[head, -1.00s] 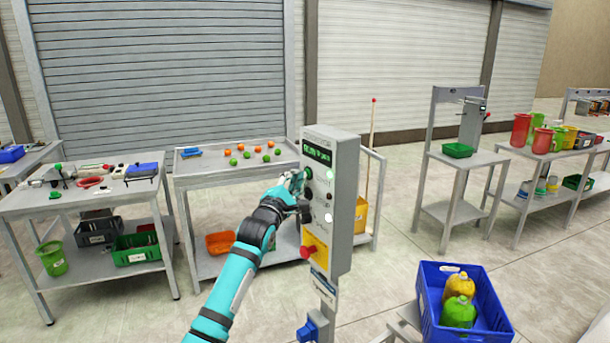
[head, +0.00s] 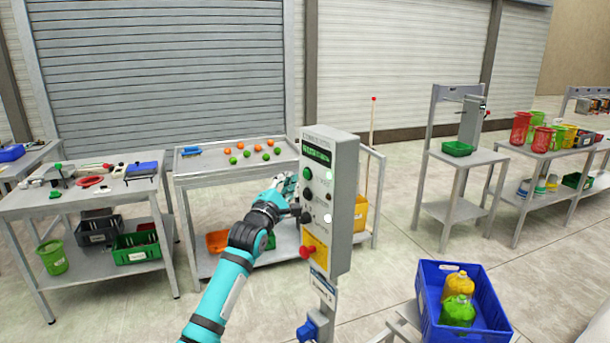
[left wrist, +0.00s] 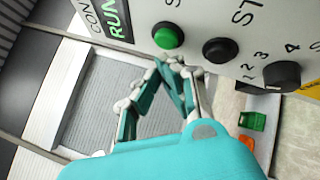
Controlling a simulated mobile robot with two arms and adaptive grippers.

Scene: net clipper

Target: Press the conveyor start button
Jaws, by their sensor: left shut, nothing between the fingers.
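The grey control box (head: 341,205) stands on a post at the centre of the head view. Its green start button (head: 307,174) sits under a lit display (head: 316,155). In the left wrist view the green button (left wrist: 167,36) is at the top, and part of the display (left wrist: 117,18) reads "RUN". A black button (left wrist: 220,50) marked with "ST…" is beside it. My left gripper (head: 289,181) is shut and empty, just left of the panel. In the left wrist view its fingertips (left wrist: 180,66) are below the green button and appear apart from it.
A red mushroom button (head: 307,252) on a yellow plate and a black knob (left wrist: 282,76) are lower on the box. A table with orange and green balls (head: 233,160) stands behind. A blue crate (head: 484,318) with bottles is at right.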

